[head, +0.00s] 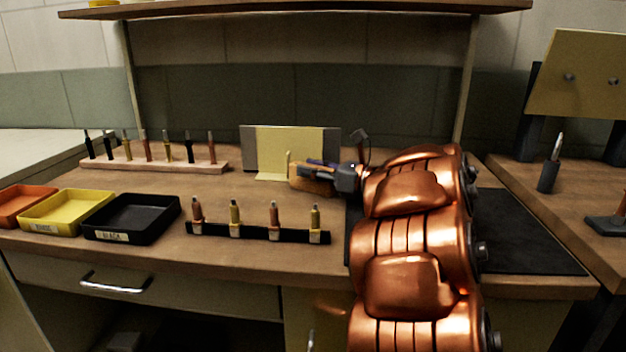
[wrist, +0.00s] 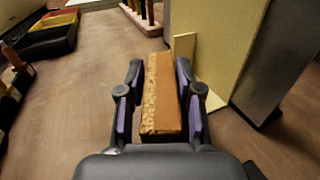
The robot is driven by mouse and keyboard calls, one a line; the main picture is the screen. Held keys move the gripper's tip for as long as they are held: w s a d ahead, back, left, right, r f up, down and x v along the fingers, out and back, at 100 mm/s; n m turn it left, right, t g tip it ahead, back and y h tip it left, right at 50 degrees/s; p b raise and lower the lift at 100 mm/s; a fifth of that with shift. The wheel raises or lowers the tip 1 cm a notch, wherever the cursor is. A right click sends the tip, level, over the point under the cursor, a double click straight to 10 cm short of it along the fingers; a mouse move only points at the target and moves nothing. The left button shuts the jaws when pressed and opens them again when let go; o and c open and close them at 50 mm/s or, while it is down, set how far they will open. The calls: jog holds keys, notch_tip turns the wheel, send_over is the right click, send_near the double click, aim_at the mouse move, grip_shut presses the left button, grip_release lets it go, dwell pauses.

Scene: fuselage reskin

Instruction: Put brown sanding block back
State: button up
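The brown sanding block (wrist: 161,95) lies between the two fingers of my gripper (wrist: 160,85) in the wrist view. The fingers, with purple inner pads, are close along both its long sides and appear to hold it. In the head view the block (head: 312,184) shows at the tip of my gripper (head: 325,172), low over the bench in front of the yellow upright panel. Whether the block touches the bench is hard to tell. Part of it is hidden by the gripper.
A yellow panel with grey ends (head: 290,148) stands just behind the gripper. A black strip with several upright pieces (head: 260,233) is in front. A wooden rack (head: 150,165) is at back left. Orange, yellow and black trays (head: 132,217) are left. A dark mat (head: 525,240) is right.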

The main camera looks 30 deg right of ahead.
grip_shut()
jog(key=shift+r, duration=0.1)
jog(key=shift+r+p, duration=0.35)
jog(key=shift+r, duration=1.1)
jog(key=shift+s+r, duration=0.2)
jog(key=shift+r, duration=0.15)
jog(key=s+r, duration=0.1)
jog(key=s, duration=1.4)
jog(key=shift+s+a, duration=0.2)
jog(key=shift+s, duration=0.15)
